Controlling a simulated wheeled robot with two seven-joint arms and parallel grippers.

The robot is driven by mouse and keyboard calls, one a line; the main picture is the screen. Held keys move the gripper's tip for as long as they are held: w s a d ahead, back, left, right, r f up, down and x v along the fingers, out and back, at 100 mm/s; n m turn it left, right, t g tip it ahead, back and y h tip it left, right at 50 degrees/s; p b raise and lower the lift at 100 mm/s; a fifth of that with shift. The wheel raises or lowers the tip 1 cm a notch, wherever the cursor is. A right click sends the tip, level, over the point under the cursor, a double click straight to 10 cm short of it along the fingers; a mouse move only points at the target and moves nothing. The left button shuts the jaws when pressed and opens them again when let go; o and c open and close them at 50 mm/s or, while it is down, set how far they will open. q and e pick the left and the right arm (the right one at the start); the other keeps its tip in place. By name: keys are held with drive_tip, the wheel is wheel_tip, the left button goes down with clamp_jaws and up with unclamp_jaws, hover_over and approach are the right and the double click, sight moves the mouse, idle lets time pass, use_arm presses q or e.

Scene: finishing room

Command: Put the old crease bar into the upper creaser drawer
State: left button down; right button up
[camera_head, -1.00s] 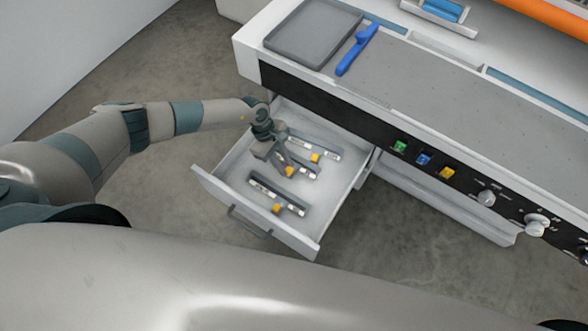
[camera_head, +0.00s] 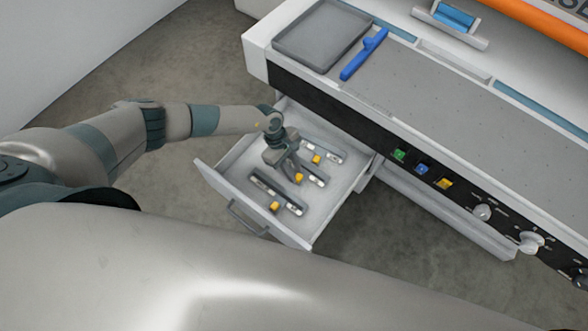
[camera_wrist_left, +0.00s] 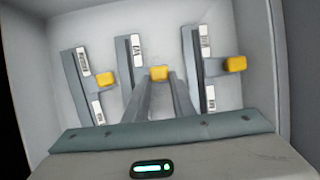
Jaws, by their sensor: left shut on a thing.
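The creaser drawer (camera_head: 224,178) stands open below the counter, with three dark crease bars in it, each with a yellow tab and white labels. My left gripper (camera_head: 295,174) reaches down into the drawer. Its fingers (camera_wrist_left: 160,85) are shut on the yellow tab (camera_wrist_left: 159,73) of the middle crease bar (camera_wrist_left: 127,70). That bar also shows partly behind the gripper in the head view (camera_head: 314,179). I cannot tell which bar is the old one, or whether the held bar touches the drawer floor. My right gripper is out of view.
One crease bar (camera_head: 276,193) lies near the drawer front and another (camera_head: 326,150) near the machine. They flank the held bar closely. On the counter are a grey tray (camera_head: 322,36) and a blue tool (camera_head: 364,54). Buttons and knobs line the machine's front.

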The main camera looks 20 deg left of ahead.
use_arm(q)
drive_tip(key=shift+f, duration=0.2)
drive_tip(key=c, duration=1.5)
unclamp_jaws()
drive_tip(key=shift+w, duration=0.1)
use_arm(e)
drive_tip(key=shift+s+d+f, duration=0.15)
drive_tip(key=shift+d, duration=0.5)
use_arm(q)
drive_tip(key=shift+r, duration=0.15)
drive_tip(key=shift+a+r, duration=0.1)
drive_tip(key=b+v, duration=0.2)
drive_tip(key=v, duration=0.9)
drive_tip(key=shift+r, duration=0.4)
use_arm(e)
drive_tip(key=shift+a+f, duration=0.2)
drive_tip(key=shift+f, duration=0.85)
